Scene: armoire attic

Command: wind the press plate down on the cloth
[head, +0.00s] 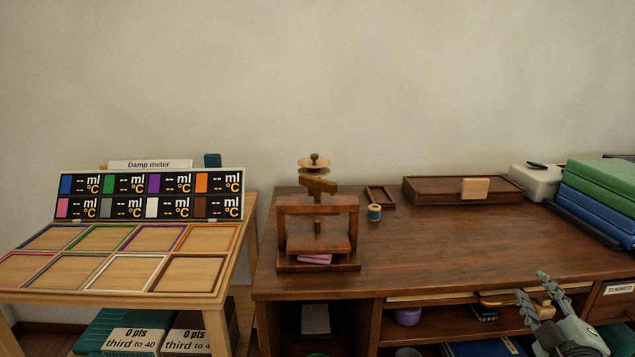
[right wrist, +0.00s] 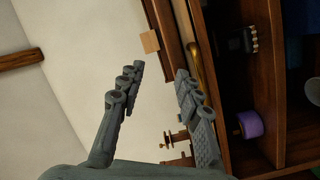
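A dark wooden screw press (head: 281,233) stands on the left part of the desk. A brass-coloured round handle with a knob (head: 314,161) tops its screw, above the crossbar. The press plate (head: 318,243) sits low in the frame. A folded pink cloth (head: 314,259) shows under the plate's front edge; most of it is hidden. I cannot tell whether plate and cloth touch. My right gripper (head: 532,284) is open and empty at the desk's front right, well away from the press. Its spread fingers also show in the right wrist view (right wrist: 160,70). My left gripper is out of view.
On the desk (head: 440,240) are a blue thread spool (head: 374,212) right of the press, a long wooden box (head: 440,191) at the back, and stacked green and blue folders (head: 600,195) at right. A colour-framed sorting board (head: 120,262) stands left. The desk's middle is clear.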

